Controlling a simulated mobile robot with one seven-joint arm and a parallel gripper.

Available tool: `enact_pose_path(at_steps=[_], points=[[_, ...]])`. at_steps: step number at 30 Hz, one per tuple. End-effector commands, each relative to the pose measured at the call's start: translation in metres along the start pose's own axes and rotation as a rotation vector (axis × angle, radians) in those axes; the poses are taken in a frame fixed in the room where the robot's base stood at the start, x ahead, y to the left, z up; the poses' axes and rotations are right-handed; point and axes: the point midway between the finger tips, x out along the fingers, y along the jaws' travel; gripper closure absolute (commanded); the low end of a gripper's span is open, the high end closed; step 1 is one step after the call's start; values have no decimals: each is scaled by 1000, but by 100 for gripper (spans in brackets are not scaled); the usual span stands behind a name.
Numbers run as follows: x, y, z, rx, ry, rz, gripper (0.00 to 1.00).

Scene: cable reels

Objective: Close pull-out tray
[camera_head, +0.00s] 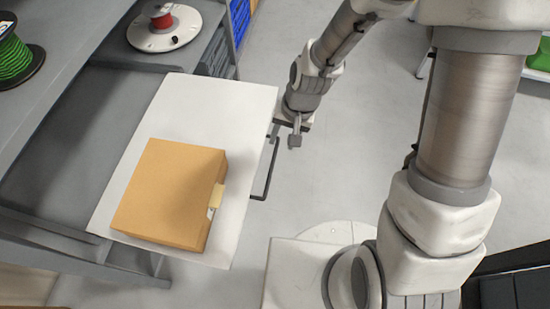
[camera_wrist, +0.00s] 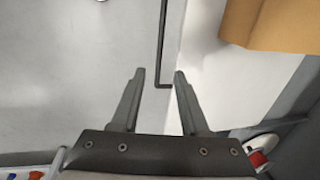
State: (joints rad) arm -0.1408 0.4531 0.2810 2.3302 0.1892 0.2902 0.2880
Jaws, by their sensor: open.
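The pull-out tray (camera_head: 182,108) is a white board extended from the grey shelf unit, with a cardboard box (camera_head: 170,190) lying on it. A dark bar handle (camera_head: 270,172) is fixed along the tray's right edge. My gripper (camera_head: 290,130) is at the far end of that handle. In the wrist view my gripper (camera_wrist: 160,72) is open and empty, and the handle's bent end (camera_wrist: 163,60) shows between its fingertips. I cannot tell if the fingers touch the bar. The tray (camera_wrist: 215,85) and box (camera_wrist: 275,22) also show there, to the right.
A reel with a red core (camera_head: 163,22) stands on a lower shelf beyond the tray. A green cable reel (camera_head: 15,58) sits on the shelf top at the left.

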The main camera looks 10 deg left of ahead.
Motion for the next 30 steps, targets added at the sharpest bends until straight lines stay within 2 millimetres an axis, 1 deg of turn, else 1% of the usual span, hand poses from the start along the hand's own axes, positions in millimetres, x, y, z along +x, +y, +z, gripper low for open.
enact_pose_path(at_steps=[1,6,12,15,21,29,30], points=[[16,1,1,-1,-4,1,55],[53,1,1,-1,-4,1,55],[90,1,0,0,-2,1,55],[103,1,0,1,-1,0,55],[114,0,0,1,0,0,55],[114,0,0,0,1,0,55],[114,0,0,0,1,0,59]])
